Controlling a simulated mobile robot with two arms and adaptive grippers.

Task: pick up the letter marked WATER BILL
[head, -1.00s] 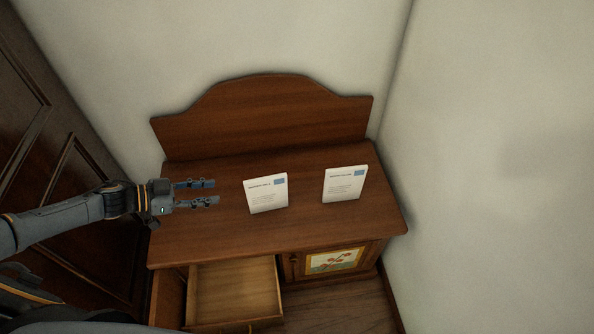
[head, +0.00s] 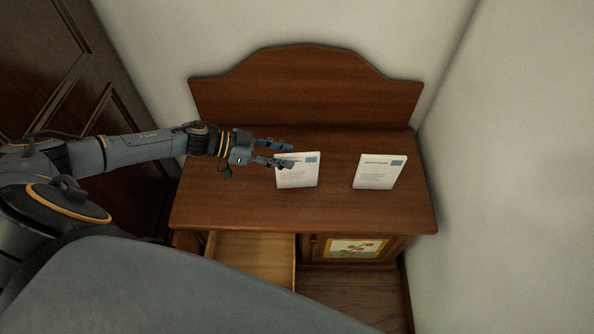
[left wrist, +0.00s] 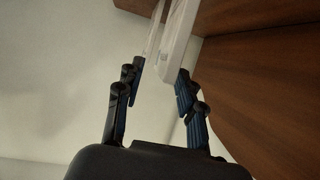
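Two white letters with blue corner patches stand leaning back on the brown cabinet top, the left letter (head: 298,177) and the right letter (head: 379,173). Their headings are too small to read, so I cannot tell which is marked WATER BILL. My left gripper (head: 286,155) is open at the upper left of the left letter; one finger overlaps its top left corner, the other shows above its top edge. In the left wrist view, the open fingers (left wrist: 159,78) are apart, with a white letter (left wrist: 178,42) just ahead, nearer the right finger. My right gripper is not in view.
The cabinet top (head: 225,203) is otherwise clear. Its tall backboard (head: 310,95) stands behind the letters. An open drawer (head: 255,262) juts out at the front left, beside a painted door (head: 356,248). White walls close in behind and at right.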

